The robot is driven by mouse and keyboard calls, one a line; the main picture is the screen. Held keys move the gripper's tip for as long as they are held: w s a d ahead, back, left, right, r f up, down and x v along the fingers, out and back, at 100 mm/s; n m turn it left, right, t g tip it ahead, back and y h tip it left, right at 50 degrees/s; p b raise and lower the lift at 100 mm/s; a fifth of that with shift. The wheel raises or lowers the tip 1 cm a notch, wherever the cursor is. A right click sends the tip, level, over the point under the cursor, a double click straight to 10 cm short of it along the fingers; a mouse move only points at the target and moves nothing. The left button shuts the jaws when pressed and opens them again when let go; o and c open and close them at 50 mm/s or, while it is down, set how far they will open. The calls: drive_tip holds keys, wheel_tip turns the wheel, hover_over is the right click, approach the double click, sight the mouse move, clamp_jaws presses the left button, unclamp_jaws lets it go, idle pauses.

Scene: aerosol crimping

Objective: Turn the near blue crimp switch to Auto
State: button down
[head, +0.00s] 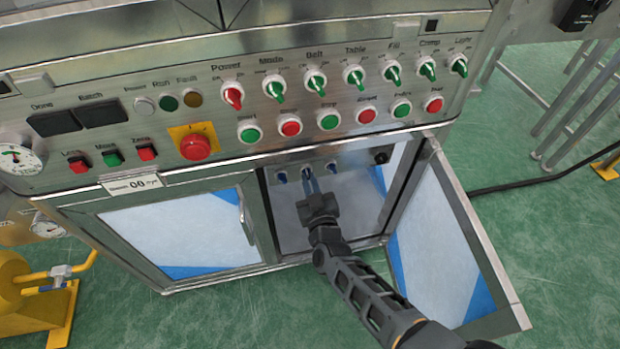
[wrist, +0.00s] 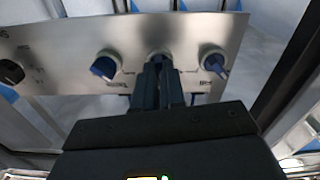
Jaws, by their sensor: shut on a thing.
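Three blue switches sit in a row on a metal panel inside the open cabinet. In the wrist view, one blue switch (wrist: 103,66) is left of my gripper and another (wrist: 214,62) is right of it. My gripper (wrist: 160,80) is shut on the middle blue switch (wrist: 158,58), its fingers covering most of the knob. In the head view my gripper (head: 309,181) reaches into the cabinet at the middle switch, with a blue switch (head: 280,176) to its left and one (head: 332,167) to its right. The labels are too blurred to read.
A black knob (head: 381,157) sits at the panel's right end. The right cabinet door (head: 445,235) stands open beside my arm; the left door (head: 190,235) is shut. Above is the control panel with green and red switches (head: 316,82).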

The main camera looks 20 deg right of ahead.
drive_tip(key=n+p, duration=0.1)
drive_tip(key=n, duration=0.2)
drive_tip(key=shift+n, duration=0.3)
drive_tip(key=shift+n+p, duration=0.5)
drive_tip(key=shift+n, duration=1.2)
drive_tip(key=c, duration=1.2)
unclamp_jaws()
drive_tip(key=shift+s, duration=0.1)
drive_tip(key=s, duration=0.2)
drive_tip(key=s+a+p, duration=0.1)
drive_tip(key=s, duration=0.2)
drive_tip(key=s+p, duration=0.1)
drive_tip(key=s, duration=0.1)
drive_tip(key=shift+s+a, duration=0.25)
